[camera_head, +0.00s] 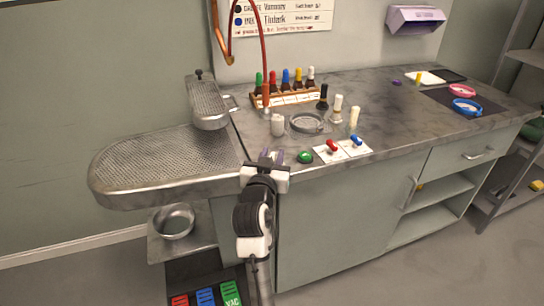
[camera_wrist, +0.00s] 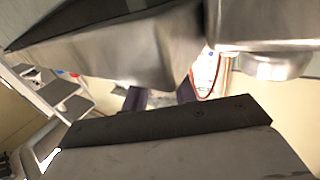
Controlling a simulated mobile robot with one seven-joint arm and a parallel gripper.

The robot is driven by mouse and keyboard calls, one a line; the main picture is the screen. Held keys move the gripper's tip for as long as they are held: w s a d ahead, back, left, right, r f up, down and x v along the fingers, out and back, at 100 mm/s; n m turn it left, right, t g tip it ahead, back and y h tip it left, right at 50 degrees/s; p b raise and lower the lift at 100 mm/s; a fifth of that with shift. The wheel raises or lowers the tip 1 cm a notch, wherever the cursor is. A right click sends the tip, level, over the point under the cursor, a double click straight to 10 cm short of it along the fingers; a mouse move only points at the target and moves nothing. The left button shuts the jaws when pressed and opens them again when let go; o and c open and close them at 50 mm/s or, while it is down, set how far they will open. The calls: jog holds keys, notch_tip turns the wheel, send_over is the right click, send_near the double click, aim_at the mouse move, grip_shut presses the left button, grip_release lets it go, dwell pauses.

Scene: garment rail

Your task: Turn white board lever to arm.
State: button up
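Two small white boards lie at the front edge of the counter in the head view. One carries a red lever (camera_head: 331,146), the other a blue lever (camera_head: 356,141). Any lettering on these boards is too small to read. My gripper (camera_head: 271,157) is at the counter's front edge, left of both boards and apart from them. The levers cannot be made out in the wrist view.
A green button (camera_head: 305,157) sits between my gripper and the boards. Behind are a glass dish (camera_head: 307,123), several small bottles and a bottle rack (camera_head: 285,97). A perforated metal pressing board (camera_head: 150,165) extends left. Coloured pedals (camera_head: 206,297) are on the floor.

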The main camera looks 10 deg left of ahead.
jog(key=shift+o, duration=0.8)
jog(key=s+p, duration=0.6)
jog(key=s, duration=0.7)
jog(key=shift+s+d, duration=0.25)
jog(key=shift+s, duration=0.15)
